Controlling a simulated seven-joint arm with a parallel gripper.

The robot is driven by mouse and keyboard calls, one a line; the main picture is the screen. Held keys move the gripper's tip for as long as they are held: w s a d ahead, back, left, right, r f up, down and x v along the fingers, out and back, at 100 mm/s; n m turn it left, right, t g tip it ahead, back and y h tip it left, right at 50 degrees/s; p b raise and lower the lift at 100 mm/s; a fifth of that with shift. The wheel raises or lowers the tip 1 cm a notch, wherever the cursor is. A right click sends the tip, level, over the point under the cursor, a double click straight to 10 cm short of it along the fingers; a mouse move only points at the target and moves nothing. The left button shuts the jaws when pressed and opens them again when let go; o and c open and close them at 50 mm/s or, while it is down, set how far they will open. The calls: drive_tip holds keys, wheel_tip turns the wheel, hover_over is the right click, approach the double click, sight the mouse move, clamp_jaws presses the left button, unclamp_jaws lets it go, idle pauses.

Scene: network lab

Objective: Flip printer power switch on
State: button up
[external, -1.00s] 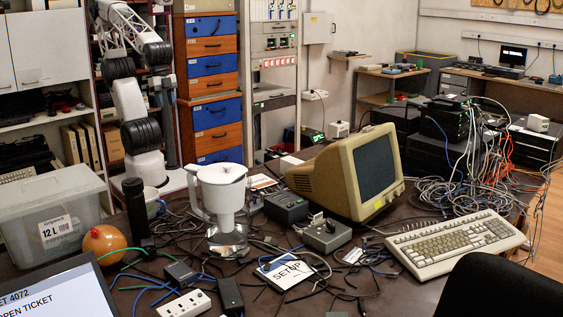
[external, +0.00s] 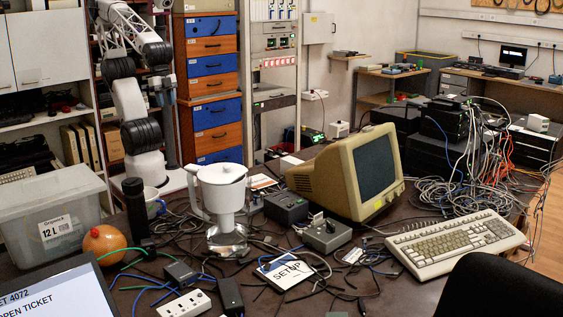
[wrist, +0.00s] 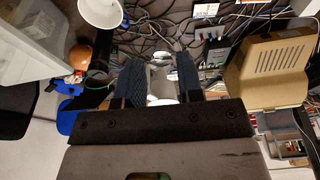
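I cannot pick out a printer or its power switch with certainty in either view. Two small grey boxes stand on the cluttered table in the external view: one with a dark knob or lever on top (external: 326,235), and another (external: 287,207) behind it to the left. A grey box with cables also shows in the wrist view (wrist: 214,48). My gripper (wrist: 158,64) shows in the wrist view with its two dark blue fingers apart and no object clearly held.
A beige monitor (external: 347,172), a keyboard (external: 455,243) and a white jug (external: 221,190) stand on the table. A clear bin (external: 50,212) and an orange ball (external: 103,243) are at the left. Loose cables cover much of the tabletop.

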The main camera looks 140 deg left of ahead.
drive_tip(key=shift+w, duration=0.1)
drive_tip(key=c, duration=0.4)
drive_tip(key=shift+w+a+r, duration=0.1)
drive_tip(key=shift+w+r, duration=0.1)
drive_tip(key=shift+w, duration=0.3)
clamp_jaws()
drive_tip(key=w+a+f+g+y, duration=0.1)
drive_tip(key=w+a, duration=0.2)
drive_tip(key=w, duration=0.9)
drive_tip(key=w+a+y, duration=0.2)
drive_tip(key=w, duration=1)
drive_tip(key=w+a+f, duration=0.2)
drive_tip(key=w+f, duration=0.3)
drive_tip(key=w, duration=0.3)
drive_tip(key=w+a+f+g+y, duration=0.1)
drive_tip(key=w+a+f, duration=0.1)
drive_tip(key=w+f, duration=0.3)
drive_tip(key=w+a+f+y, duration=0.1)
drive_tip(key=w+a+f, duration=0.2)
drive_tip(key=w, duration=0.8)
wheel_tip(320, 180, down, 2)
drive_tip(key=shift+w+f+g, duration=0.15)
drive_tip(key=shift+w+g, duration=0.15)
